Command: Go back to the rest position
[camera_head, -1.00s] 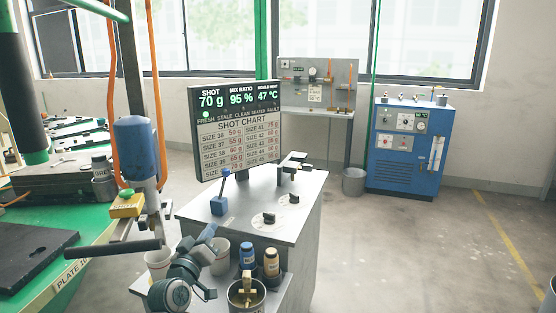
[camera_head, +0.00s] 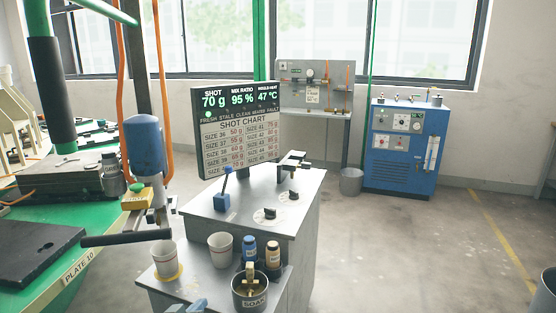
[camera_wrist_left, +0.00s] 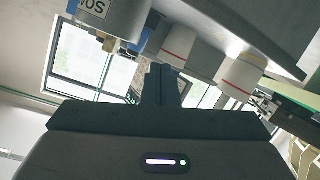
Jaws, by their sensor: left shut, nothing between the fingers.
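Only the tip of my left gripper (camera_head: 187,306) shows at the bottom edge of the head view, in front of the metal cabinet's low shelf. In the left wrist view the left gripper's fingers (camera_wrist_left: 164,84) are together with nothing between them. That view is tilted and shows two white cups (camera_wrist_left: 240,75) and the SOAK pot (camera_wrist_left: 112,16) apart from the fingers. My right gripper is in neither view.
A dark handle bar (camera_head: 127,237) juts out at left above the green table (camera_head: 50,272).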

